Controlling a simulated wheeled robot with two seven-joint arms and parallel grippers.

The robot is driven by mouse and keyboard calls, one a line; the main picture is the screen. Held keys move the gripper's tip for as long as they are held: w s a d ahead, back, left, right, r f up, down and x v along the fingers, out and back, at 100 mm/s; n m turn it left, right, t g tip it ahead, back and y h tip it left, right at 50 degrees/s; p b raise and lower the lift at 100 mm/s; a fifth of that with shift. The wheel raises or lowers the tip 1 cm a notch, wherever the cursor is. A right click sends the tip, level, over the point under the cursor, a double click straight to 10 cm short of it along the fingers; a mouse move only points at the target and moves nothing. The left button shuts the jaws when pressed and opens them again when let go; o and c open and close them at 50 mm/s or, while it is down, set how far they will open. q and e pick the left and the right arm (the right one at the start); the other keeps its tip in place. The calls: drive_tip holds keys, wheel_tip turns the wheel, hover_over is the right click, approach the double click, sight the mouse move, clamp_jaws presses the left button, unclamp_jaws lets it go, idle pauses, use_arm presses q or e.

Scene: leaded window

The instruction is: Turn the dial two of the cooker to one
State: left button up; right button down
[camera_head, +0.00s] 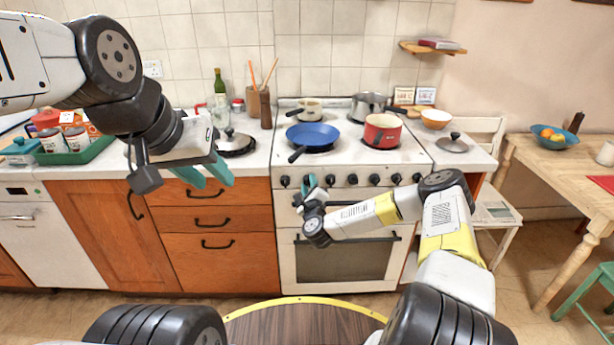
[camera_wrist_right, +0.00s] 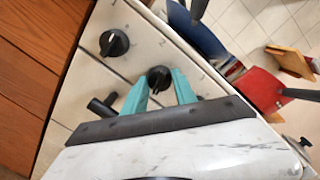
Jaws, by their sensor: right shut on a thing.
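The white cooker (camera_head: 345,225) stands at the back wall, with a row of black dials across its front panel. Dial two (camera_wrist_right: 158,76) is a black knob by the printed "2" in the right wrist view. My right gripper (camera_head: 309,183) is at the second dial from the left, its teal fingers (camera_wrist_right: 160,84) on either side of that knob and shut on it. The fingers partly hide the dial, and I cannot read its setting. Dial one (camera_wrist_right: 114,43) is free beside it. My left gripper (camera_head: 207,174) is open and empty, in front of the counter left of the cooker.
A blue pan (camera_head: 313,133), a red pot (camera_head: 382,128) and a steel pot (camera_head: 368,106) stand on the hob. A black oven handle (camera_head: 345,239) lies below my right gripper. A wooden table (camera_head: 560,170) is at right, and a round brown tabletop (camera_head: 300,325) is close in front.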

drive_tip(key=n, duration=0.4)
drive_tip(key=shift+a+n, duration=0.1)
drive_tip(key=shift+n, duration=0.2)
drive_tip(key=n, duration=0.5)
drive_tip(key=shift+g+h, duration=0.3)
drive_tip(key=n, duration=0.5)
drive_tip(key=shift+a+h, duration=0.1)
drive_tip(key=shift+h, duration=0.2)
drive_tip(key=shift+n+h, duration=0.3)
drive_tip(key=shift+n, duration=1.8)
drive_tip(key=shift+f, duration=0.1)
drive_tip(key=c, duration=1)
unclamp_jaws()
